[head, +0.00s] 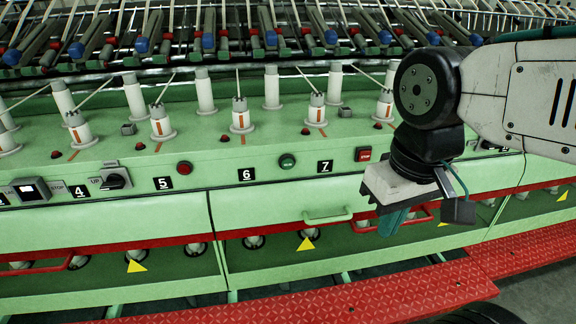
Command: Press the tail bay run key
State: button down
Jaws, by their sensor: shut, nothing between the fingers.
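A pale green machine front carries a row of controls with number plates. A round green button (287,161) sits between plates 6 and 7. A round red button (184,168) sits right of plate 5. A square red key (363,154) sits right of plate 7; its lettering is too small to read. A white rocker-like key (30,190) is at the far left beside the word STOP. I cannot tell which is the tail bay run key. My gripper (393,221) is shut and empty, pointing down in front of the panel, right of and below the square red key. My arm hides some panel behind it.
A black rotary switch (115,179) is left of plate 5. A pale green handle (328,217) and red bars (393,219) stick out below the panel. White spindles (240,116) stand above. A red tread step (290,302) runs along the front.

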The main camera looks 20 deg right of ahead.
aim_at(287, 163)
jog(key=u, duration=1.55)
jog(key=k, duration=0.5)
jog(key=z, duration=1.25)
